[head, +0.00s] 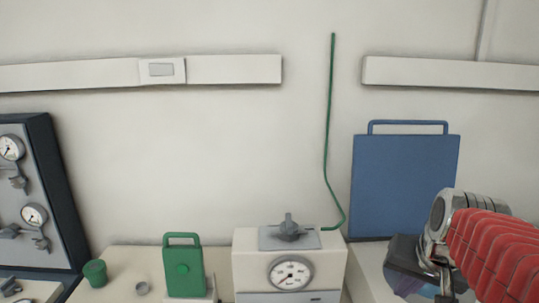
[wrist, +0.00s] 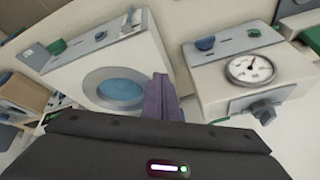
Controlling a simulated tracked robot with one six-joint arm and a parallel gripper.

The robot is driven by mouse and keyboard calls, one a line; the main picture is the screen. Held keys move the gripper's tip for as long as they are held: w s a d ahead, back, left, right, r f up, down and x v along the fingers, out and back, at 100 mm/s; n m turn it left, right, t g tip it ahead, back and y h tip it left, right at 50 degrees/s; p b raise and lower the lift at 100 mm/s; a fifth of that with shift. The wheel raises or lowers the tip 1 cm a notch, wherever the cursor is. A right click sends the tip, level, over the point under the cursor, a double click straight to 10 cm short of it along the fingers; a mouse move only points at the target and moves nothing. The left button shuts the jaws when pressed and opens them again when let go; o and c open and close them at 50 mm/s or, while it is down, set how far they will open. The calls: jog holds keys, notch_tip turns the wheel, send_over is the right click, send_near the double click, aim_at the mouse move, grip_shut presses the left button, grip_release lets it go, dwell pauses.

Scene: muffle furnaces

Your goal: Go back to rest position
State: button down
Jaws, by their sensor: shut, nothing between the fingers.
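My gripper (wrist: 165,98) shows in the wrist view as two purple-grey fingers pressed together, with nothing between them. The fingers are in front of a pale box with a round blue window (wrist: 120,90), and I cannot tell how far apart they are. To the right of the fingers is a pale box with a dial gauge (wrist: 250,69). In the head view my arm with its red bellows reaches in from the lower right, in front of the blue panel's lower right side.
In the head view a pale gauge box (head: 248,262) stands at the bottom middle, with a green rod (head: 327,130) rising beside it. A blue panel with a handle (head: 405,185) stands to the right. A green handled block (head: 184,270) and green cup (head: 95,272) are left.

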jog(key=s+a+f+n, duration=0.4)
jog(key=s+a+n, duration=0.1)
jog(key=s+a, duration=0.5)
jog(key=shift+s+a+f+t+y, duration=0.15)
jog(key=shift+s+a+t+y, duration=0.15)
jog(key=shift+a, duration=0.15)
dwell(1.1)
